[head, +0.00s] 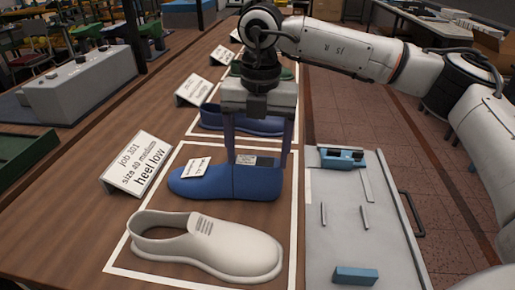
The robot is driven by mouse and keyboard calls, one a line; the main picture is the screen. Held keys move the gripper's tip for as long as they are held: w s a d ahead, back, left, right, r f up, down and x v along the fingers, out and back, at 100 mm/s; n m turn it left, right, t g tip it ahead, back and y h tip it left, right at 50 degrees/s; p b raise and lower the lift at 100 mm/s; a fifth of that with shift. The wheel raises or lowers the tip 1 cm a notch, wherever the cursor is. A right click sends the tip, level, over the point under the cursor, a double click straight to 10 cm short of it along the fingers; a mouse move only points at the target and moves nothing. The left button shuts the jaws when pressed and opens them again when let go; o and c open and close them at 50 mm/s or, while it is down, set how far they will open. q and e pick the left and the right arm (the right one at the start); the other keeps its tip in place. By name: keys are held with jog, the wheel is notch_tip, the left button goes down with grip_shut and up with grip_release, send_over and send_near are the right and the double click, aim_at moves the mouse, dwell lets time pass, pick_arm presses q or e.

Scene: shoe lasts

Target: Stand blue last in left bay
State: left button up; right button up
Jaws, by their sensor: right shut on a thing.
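The blue last (205,186) lies lengthwise inside a white outline on the wooden table, its toe to the left. It bears a white label and a darker plate on top. My right gripper (258,160) comes down from above, its two fingers at the last's right-hand part, and is shut on it. Whether the last is clear of the table cannot be told. A grey board (345,240) to the right carries two short pins (323,213) (364,217) side by side; no bay is marked as left. My left gripper is not in view.
A white shoe (205,243) lies just in front of the last in the same outline. A card reading "job 301, size 40 medium, heel low" (138,163) stands left. A blue shoe (243,122) lies behind. A blue device (341,158) and blue block (355,275) sit on the board.

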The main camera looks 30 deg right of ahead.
jog(key=shift+f, duration=0.3)
dwell(0.5)
jog(key=o, duration=2.1)
jog(key=shift+o, duration=0.3)
jog(key=shift+f, duration=0.15)
notch_tip(320, 180, up, 10)
jog(key=shift+r, duration=0.25)
jog(key=shift+s+d, duration=0.1)
jog(key=shift+s, duration=0.1)
